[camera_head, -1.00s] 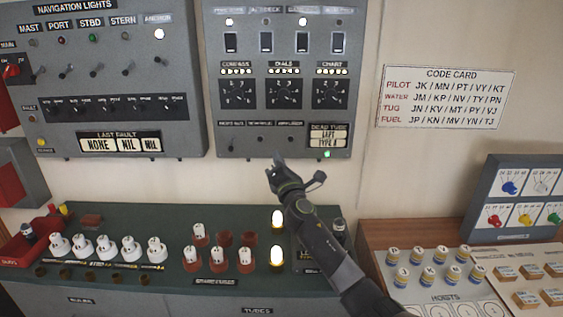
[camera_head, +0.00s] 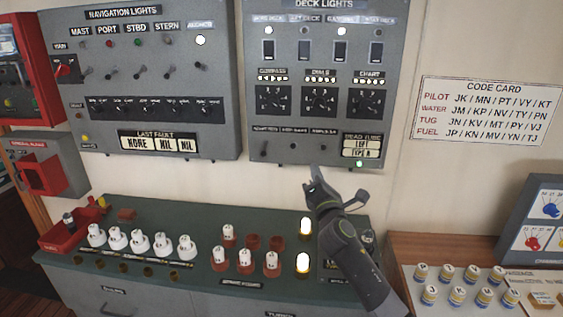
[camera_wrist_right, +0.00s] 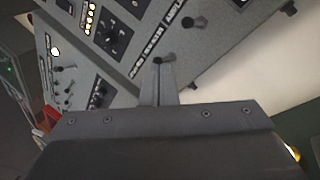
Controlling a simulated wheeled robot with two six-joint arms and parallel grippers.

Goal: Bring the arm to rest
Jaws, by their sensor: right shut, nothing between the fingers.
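My right gripper (camera_head: 315,177) is raised in front of the lower edge of the deck lights panel (camera_head: 245,140), with its arm coming up from the lower right. Its fingers are shut and hold nothing. In the right wrist view the shut fingers (camera_wrist_right: 159,85) point at the panel's bottom row of small switches, with one dark switch knob (camera_wrist_right: 158,60) just beyond the tips. I cannot tell whether they touch. My left gripper is not in view.
A green-topped counter (camera_head: 190,262) below holds white plugs (camera_head: 162,243), red sockets and two lit lamps (camera_head: 303,262). A wooden desk (camera_head: 425,248) with several hoist pegs is at the right. A code card (camera_head: 475,110) hangs on the bare wall. A red tray (camera_head: 62,240) sits at the left.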

